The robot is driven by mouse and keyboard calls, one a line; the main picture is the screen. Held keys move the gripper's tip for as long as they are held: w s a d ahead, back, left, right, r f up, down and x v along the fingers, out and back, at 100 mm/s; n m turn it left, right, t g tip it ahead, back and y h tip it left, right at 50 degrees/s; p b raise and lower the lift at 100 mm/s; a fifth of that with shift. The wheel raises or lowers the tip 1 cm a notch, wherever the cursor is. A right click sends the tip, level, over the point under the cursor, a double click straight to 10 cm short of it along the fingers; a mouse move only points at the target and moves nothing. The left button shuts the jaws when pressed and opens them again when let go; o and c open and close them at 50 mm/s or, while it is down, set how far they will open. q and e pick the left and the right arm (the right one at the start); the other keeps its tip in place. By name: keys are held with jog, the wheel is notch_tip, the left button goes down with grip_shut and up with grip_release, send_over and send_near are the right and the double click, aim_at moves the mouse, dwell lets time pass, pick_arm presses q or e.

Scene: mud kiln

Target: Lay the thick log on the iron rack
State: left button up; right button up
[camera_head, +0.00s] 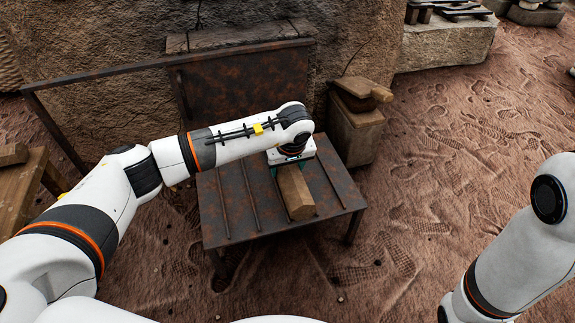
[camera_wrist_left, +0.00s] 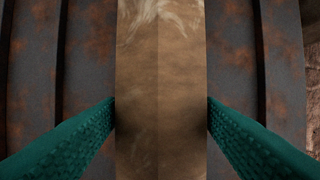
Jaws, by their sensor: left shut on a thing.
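The thick log (camera_head: 295,192) is a squared brown piece of wood at the right half of the rusty iron rack (camera_head: 230,206). In the head view it lies over the rack's slats, roughly along them. My left gripper (camera_head: 283,168) is above its far part, pointing down. In the left wrist view the log (camera_wrist_left: 160,70) fills the middle, between the two teal fingers (camera_wrist_left: 160,115), which press on its sides. The rack's dark slats (camera_wrist_left: 83,60) show on both sides of the log. Whether the log's underside touches the rack cannot be told. My right gripper is out of view.
A rusty upright plate and rail (camera_head: 245,85) stand behind the rack. A stone block with a wooden-handled thing (camera_head: 358,95) is at the right back. A wooden stand (camera_head: 22,185) is at the left edge. The rack's left half is bare.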

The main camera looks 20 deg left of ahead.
pick_arm(q)
jog(key=o, duration=1.3)
jog(key=shift+r, duration=0.1)
jog(key=shift+c, duration=0.2)
jog(key=shift+o, duration=0.6)
